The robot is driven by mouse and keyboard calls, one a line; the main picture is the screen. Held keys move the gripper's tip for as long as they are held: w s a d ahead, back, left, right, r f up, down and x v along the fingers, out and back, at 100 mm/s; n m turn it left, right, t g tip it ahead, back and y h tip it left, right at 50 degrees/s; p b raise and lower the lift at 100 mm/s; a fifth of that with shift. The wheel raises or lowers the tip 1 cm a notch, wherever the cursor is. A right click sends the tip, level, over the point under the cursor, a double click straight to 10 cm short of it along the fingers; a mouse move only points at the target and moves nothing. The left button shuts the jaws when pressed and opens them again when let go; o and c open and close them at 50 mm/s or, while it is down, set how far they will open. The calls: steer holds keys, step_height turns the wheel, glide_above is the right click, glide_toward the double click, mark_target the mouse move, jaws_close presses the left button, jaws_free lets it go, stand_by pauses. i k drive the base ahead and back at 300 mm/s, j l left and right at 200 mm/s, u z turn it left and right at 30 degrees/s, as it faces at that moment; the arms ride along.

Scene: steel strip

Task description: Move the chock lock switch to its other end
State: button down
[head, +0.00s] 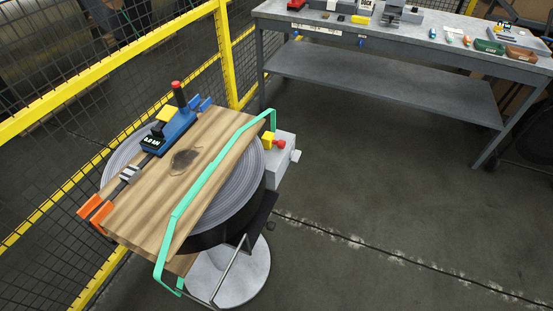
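I cannot tell for certain which part is the chock lock switch. A grey box (284,158) sits at the right side of the round coil stand, with a yellow block (267,140) and a red knob (280,143) on it. On the wooden board (155,205) stands a blue device (178,128) with a small lit display (152,142), a yellow part (167,113) and an upright black lever with a red top (177,85). The position of any switch is too small to read. My gripper is not in view.
A green bent rail (210,173) crosses the board's right side. Yellow mesh fencing (110,78) runs close behind. A grey workbench (410,40) stands at the back right. The floor at right is clear.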

mark_target(295, 156)
steer(key=i+l, duration=0.15)
steer(key=i, duration=0.25)
steer(key=i+l, duration=0.1)
steer(key=i, duration=0.3)
steer(key=i+l, duration=0.15)
steer(key=i, duration=0.25)
